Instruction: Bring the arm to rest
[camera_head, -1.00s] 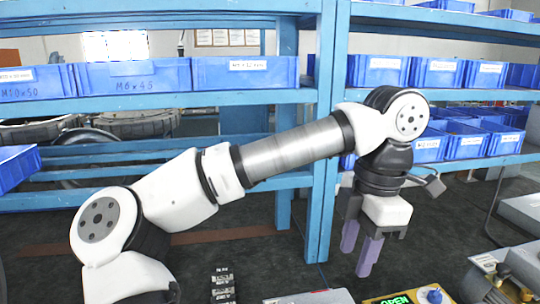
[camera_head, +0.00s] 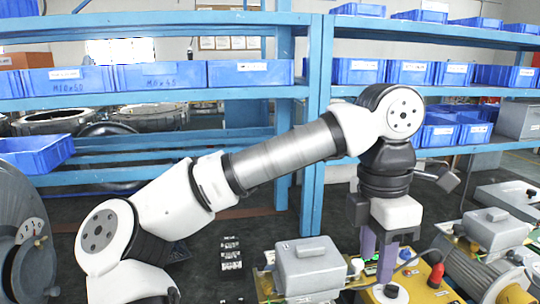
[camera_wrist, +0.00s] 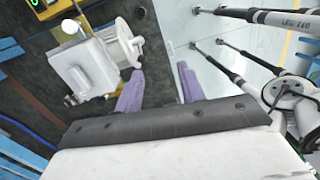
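My arm is bent across the head view, with its wrist hanging down on the right. My gripper (camera_head: 378,259) points downward, its two purple fingers low among the bench equipment in the picture. The wrist view shows the fingers (camera_wrist: 160,83) apart, with a clear gap and nothing between them. In the head view the fingertips overlap the equipment, so I cannot tell how near they are to it.
A grey box unit (camera_head: 311,266) sits left of the gripper, and another grey unit (camera_head: 495,230) on a yellow base sits right. A red cone-shaped part (camera_head: 435,277) is close by. Blue shelving (camera_head: 225,94) with blue bins (camera_head: 160,76) stands behind.

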